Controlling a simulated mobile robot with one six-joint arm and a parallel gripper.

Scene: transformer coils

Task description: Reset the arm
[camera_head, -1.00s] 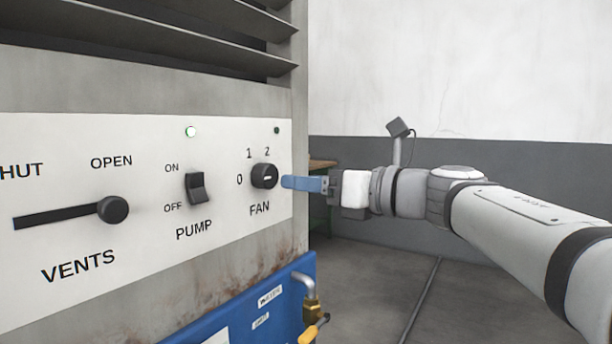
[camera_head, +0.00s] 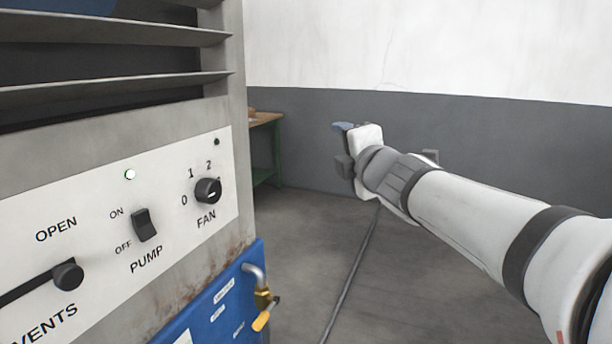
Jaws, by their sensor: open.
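My arm reaches in from the right edge, over open floor. The control panel (camera_head: 90,215) is on the left. On it are the black FAN knob (camera_head: 208,191), the black PUMP rocker switch (camera_head: 144,225) and the VENTS slider knob (camera_head: 68,276), which is at the OPEN end.
A lit indicator (camera_head: 129,174) is above the pump switch, and a dark one (camera_head: 217,142) is above the fan knob. A brass valve with a yellow handle (camera_head: 262,321) juts out below the panel. A green-legged table (camera_head: 266,118) stands behind. A dark cable (camera_head: 352,270) crosses the floor.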

